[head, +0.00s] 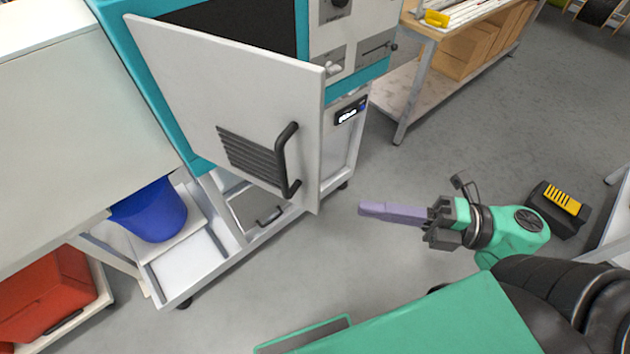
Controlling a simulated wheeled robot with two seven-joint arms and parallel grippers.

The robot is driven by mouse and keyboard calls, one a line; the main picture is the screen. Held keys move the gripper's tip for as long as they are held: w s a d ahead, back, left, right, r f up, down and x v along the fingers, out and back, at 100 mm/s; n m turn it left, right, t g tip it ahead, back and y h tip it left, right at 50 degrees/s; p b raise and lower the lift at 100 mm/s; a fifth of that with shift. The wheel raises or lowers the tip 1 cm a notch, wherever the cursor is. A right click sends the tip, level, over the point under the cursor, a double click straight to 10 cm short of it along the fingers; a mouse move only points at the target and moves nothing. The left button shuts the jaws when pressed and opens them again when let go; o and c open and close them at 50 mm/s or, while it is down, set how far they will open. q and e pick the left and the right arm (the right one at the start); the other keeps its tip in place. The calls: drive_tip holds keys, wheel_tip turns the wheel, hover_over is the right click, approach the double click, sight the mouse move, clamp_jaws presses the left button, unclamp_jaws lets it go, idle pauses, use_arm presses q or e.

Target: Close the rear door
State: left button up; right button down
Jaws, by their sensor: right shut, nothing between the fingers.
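A pale grey door (190,85) with a dark curved handle (287,160) and dark vent slats stands swung open on the teal and white machine (350,80). The dark opening of the machine shows behind the door's upper edge. My right gripper (368,209) is shut and empty, its purple fingers together and pointing left. It is over the floor, to the right of the door's lower right corner and apart from it. My left gripper is not in view.
A blue bucket (150,212) stands on the machine's lower frame, with a red box (45,295) further left. A wooden bench (470,18) with cardboard boxes stands at the upper right. A black and yellow case (560,207) lies at right. Grey floor is clear between door and gripper.

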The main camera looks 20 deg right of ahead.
drive_tip(key=p+x, duration=0.4)
drive_tip(key=x, duration=0.6)
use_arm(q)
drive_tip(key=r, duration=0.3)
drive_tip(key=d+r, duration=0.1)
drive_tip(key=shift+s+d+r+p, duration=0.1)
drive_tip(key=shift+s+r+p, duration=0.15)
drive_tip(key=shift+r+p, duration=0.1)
use_arm(e)
drive_tip(key=w+d, duration=0.2)
drive_tip(key=d, duration=0.1)
drive_tip(key=shift+w+d, duration=0.15)
